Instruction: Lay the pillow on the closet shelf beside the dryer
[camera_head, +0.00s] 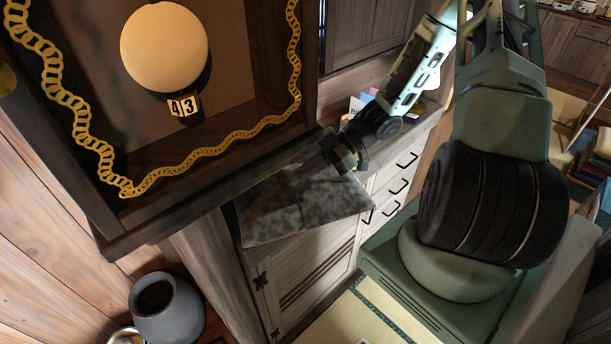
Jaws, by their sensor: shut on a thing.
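A flat grey mottled pillow (300,208) hangs below and left of my gripper (343,158), in front of a wooden cabinet. My gripper is shut on the pillow near its upper right edge; the fingertips are partly hidden. The pillow is tilted, and its upper edge lies close to the dark wooden ledge above it. I cannot make out a dryer, and I cannot tell which surface is the closet shelf.
A dark wooden alcove (250,120) with a gold chain (66,98) and a round yellow lamp (164,47) fills the upper left. White drawers (395,185) stand right of the pillow. A grey pot (166,308) sits at lower left. Tatami (350,322) shows below.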

